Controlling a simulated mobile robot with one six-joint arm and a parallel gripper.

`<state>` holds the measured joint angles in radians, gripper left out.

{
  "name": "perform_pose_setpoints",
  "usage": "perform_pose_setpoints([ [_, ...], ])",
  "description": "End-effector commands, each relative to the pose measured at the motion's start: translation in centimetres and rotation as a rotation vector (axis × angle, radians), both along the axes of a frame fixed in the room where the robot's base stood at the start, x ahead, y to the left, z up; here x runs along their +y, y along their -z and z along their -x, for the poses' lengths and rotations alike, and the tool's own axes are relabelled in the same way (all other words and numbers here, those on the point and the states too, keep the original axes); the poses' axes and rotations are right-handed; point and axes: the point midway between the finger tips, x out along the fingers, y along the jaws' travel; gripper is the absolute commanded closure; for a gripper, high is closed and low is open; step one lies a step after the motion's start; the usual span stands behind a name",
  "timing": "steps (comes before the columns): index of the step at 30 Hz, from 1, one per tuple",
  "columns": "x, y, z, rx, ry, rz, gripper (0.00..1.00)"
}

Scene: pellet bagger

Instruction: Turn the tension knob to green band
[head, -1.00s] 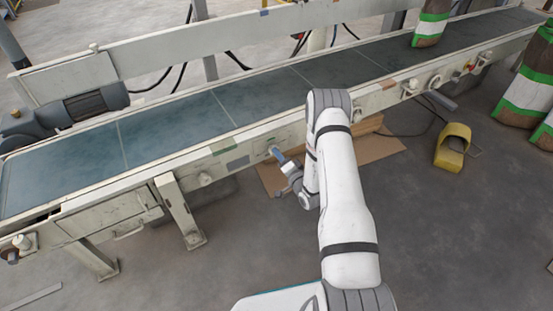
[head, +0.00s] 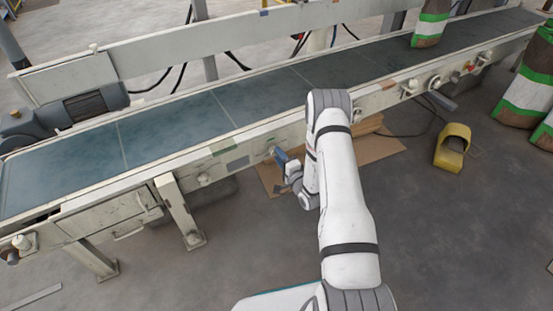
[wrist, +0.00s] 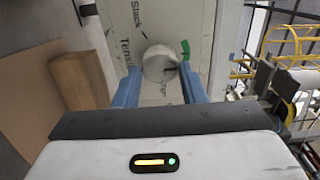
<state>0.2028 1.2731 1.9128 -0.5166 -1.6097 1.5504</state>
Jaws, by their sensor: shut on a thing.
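The tension knob (wrist: 158,64) is a pale round knob on the conveyor's side panel, seen in the wrist view between the two blue fingers of my gripper (wrist: 160,78). My gripper is shut on it. A dark mark shows at the knob's right side. The short green band (wrist: 185,49) lies up and right of the knob, just above that mark. Printed words, partly hidden, surround the knob. In the head view my gripper (head: 281,157) meets the conveyor's side rail; the knob is mostly hidden there.
The conveyor (head: 170,118) runs across the view, with other knobs and controls on its rail. A cardboard sheet (head: 377,151) lies on the floor behind my arm. A yellow foot pedal cover (head: 453,146) stands to the right. The floor in front is clear.

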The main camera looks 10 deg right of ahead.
Motion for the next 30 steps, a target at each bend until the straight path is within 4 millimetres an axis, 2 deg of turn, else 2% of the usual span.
perform_pose_setpoints([
  [6, 0.4, 0.3, 0.3, 0.009, -0.01, 0.0, 0.86],
  [7, 0.4, 0.3, 0.3, 0.009, -0.01, 0.0, 0.62],
  [15, 0.2, 0.1, 0.1, 0.004, -0.005, 0.001, 0.41],
  [23, 0.0, 0.0, 0.3, 0.002, -0.002, 0.002, 0.41],
  [26, -0.3, 0.0, 1.2, 0.005, -0.002, 0.002, 0.41],
  [30, -1.0, -0.1, 3.5, 0.006, 0.0, 0.0, 0.41],
])
